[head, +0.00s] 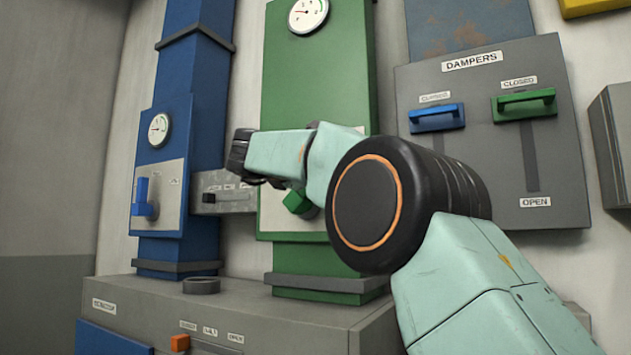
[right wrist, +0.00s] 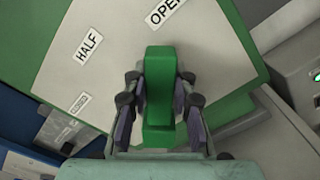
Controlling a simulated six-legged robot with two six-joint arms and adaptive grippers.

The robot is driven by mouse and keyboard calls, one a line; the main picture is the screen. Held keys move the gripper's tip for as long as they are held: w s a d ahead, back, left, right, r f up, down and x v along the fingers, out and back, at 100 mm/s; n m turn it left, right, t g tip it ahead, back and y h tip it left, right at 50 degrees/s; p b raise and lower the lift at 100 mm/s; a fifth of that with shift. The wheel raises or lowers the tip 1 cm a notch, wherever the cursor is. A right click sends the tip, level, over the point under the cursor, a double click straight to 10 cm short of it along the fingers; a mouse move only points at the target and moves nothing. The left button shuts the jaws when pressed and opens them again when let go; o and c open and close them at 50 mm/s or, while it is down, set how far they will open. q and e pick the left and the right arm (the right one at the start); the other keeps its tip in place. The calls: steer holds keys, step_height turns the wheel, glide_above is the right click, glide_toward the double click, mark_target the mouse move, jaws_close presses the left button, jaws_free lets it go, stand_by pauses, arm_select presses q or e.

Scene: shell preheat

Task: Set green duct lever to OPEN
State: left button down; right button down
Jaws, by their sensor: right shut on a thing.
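The green duct lever (right wrist: 158,100) stands out from a pale plate (right wrist: 112,70) on the green duct (right wrist: 235,28). In the right wrist view its upper end points between the HALF and OPEN labels, nearer OPEN (right wrist: 168,10). My right gripper (right wrist: 160,103) is shut on the lever, with a finger on each side. My left gripper is not in view.
A blue duct (head: 190,85) with its own blue lever (head: 143,195) stands at left. A dampers panel (head: 487,165) with blue and green handles, both up, is at right. A grey cabinet (head: 260,318) with an orange slider (head: 180,343) juts out below the ducts.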

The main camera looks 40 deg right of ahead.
steer(key=shift+w+d+f, duration=0.1)
steer(key=shift+f, duration=0.1)
steer(key=c, duration=1.5)
jaws_free()
steer(key=shift+c, duration=0.2)
steer(key=o, duration=0.5)
steer(key=shift+w+d+f, duration=0.1)
steer(key=shift+w+d, duration=0.15)
steer(key=shift+c, duration=0.2)
steer(key=shift+s+a+r, duration=0.25)
steer(key=shift+s+a, duration=0.1)
steer(key=v, duration=1.1)
steer(key=shift+a+f, duration=0.2)
